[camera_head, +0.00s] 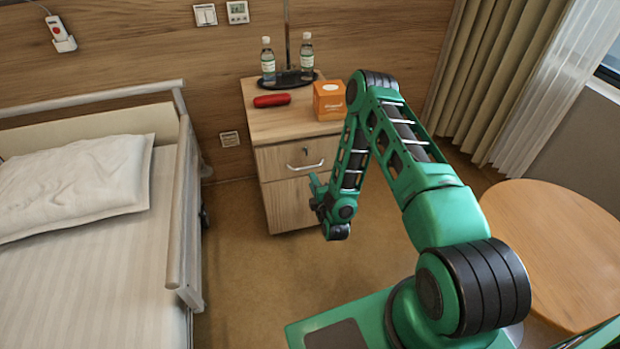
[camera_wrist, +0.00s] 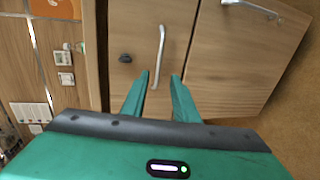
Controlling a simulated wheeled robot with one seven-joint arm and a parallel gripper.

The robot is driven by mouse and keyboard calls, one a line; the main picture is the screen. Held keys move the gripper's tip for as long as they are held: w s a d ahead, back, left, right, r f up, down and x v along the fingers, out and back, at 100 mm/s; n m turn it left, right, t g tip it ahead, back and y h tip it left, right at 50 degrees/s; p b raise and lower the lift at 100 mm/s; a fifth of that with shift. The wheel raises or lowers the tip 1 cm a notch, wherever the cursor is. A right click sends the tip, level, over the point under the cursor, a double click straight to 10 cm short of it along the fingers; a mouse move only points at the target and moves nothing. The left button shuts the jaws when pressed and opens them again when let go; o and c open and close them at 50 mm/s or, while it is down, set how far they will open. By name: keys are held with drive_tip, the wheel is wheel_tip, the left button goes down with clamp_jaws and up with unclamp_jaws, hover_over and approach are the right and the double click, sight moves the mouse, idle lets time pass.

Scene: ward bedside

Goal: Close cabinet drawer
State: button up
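The wooden bedside cabinet (camera_head: 252,118) stands against the back wall in the head view. Its drawer (camera_head: 275,160) is the upper front panel, with a pale bar handle (camera_head: 305,165) and a dark lock. The drawer front looks close to flush; I cannot tell whether it stands out slightly. My gripper (camera_head: 314,190) is in front of the cabinet, near the drawer's lower right part. In the wrist view my gripper (camera_wrist: 160,76) is open and empty, its two green fingers pointing at the drawer front (camera_wrist: 134,30). The handle (camera_wrist: 159,50) shows just beyond the fingertips; contact is unclear.
A lower door (camera_wrist: 235,65) is under the drawer. On the cabinet top are a red case (camera_head: 271,100), an orange box (camera_head: 329,101) and two bottles (camera_head: 267,62) on a dark tray. A bed (camera_head: 90,270) is at left, a round table (camera_head: 560,240) at right. Carpet between is clear.

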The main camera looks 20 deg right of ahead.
drive_tip(key=shift+v, duration=1.05)
drive_tip(key=w+d+r+m+g, duration=0.35)
drive_tip(key=d+r, duration=0.45)
drive_tip(key=r, duration=0.4)
drive_tip(key=s+d+r+m+g+h, duration=0.1)
drive_tip(key=s+d+r+m+g, duration=0.6)
drive_tip(key=s+r, duration=0.4)
drive_tip(key=s+r+m+g+y, duration=0.1)
drive_tip(key=s+r+m, duration=0.3)
drive_tip(key=s, duration=0.7)
drive_tip(key=s+a+r+m+g, duration=0.1)
drive_tip(key=s+r+m+g, duration=0.1)
drive_tip(key=s+r+m, duration=0.2)
drive_tip(key=s+a+r+m+g+y, duration=0.1)
drive_tip(key=s+r+m, duration=0.4)
drive_tip(key=s, duration=1.4)
wheel_tip(320, 180, up, 4)
drive_tip(key=shift+s+a+f+g+y, duration=0.2)
drive_tip(key=shift+s+g+y, duration=0.15)
drive_tip(key=shift+g, duration=0.3)
